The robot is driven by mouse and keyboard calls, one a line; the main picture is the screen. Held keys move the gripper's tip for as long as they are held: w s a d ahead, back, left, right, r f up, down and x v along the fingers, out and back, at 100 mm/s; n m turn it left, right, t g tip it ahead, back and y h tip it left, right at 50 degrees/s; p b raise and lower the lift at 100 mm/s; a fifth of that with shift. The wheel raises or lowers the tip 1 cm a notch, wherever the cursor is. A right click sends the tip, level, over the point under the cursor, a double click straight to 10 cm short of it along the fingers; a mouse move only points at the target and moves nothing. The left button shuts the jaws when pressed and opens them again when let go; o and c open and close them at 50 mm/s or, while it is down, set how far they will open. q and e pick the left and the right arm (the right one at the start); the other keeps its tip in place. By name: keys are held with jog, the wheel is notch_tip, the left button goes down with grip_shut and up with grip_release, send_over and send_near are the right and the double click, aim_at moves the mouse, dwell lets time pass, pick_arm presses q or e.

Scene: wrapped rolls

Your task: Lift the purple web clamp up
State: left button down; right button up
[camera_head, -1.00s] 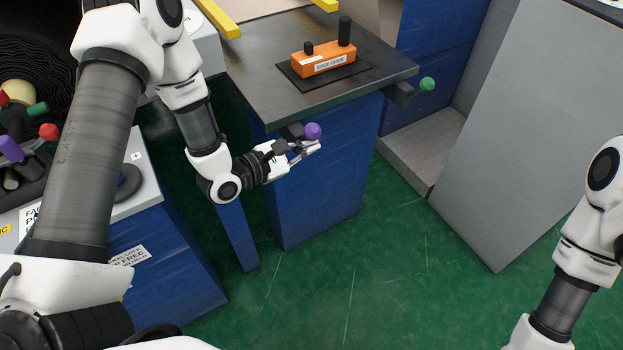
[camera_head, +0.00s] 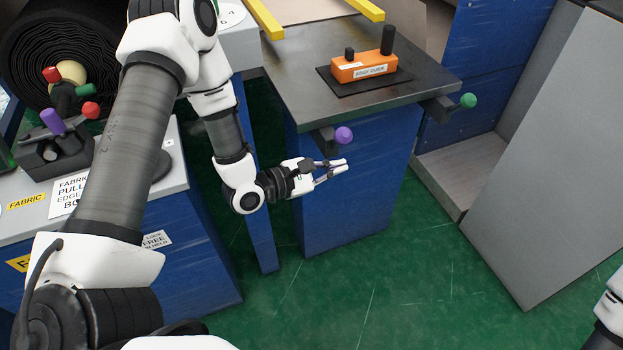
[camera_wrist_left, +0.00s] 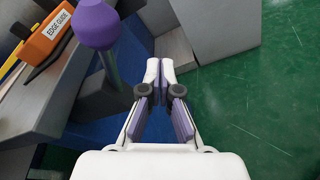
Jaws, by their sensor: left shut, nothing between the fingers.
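The purple ball knob (camera_head: 344,135) of the web clamp sticks out from a dark block under the front edge of the dark-topped table. In the left wrist view the knob (camera_wrist_left: 95,25) sits on a grey rod at the upper left, beside my fingers. My left gripper (camera_head: 338,171) is just below the knob in the head view, with a small gap between them. In the left wrist view my left gripper (camera_wrist_left: 159,68) has its fingertips together with nothing between them. My right gripper is out of view.
An orange edge guide block (camera_head: 364,67) sits on the table (camera_head: 300,100). A green knob (camera_head: 468,101) juts from the table's right corner. A grey panel (camera_head: 550,150) stands at the right. Green floor (camera_head: 400,290) in front is clear.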

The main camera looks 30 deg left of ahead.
pick_arm(q)
jog(key=a+p+v, duration=0.1)
jog(key=v, duration=0.7)
jog(key=shift+w+a, duration=0.25)
jog(key=s+d+f+m+g+y+p, duration=0.2)
jog(key=s+d+f+m+g+p, duration=0.2)
jog(key=s+d+f+m+g, duration=0.55)
jog(key=s+a+f+m+g+y, duration=0.2)
jog(key=s+a+f+m+y, duration=0.1)
jog(key=s+m, duration=0.3)
jog(key=s+a+f+m+g+y, duration=0.2)
jog(key=s+a+f+m+y, duration=0.1)
jog(key=s+a+f+m, duration=0.1)
jog(key=shift+s+f+m, duration=0.45)
jog(key=shift+s+m, duration=0.65)
jog(key=shift+m, duration=0.55)
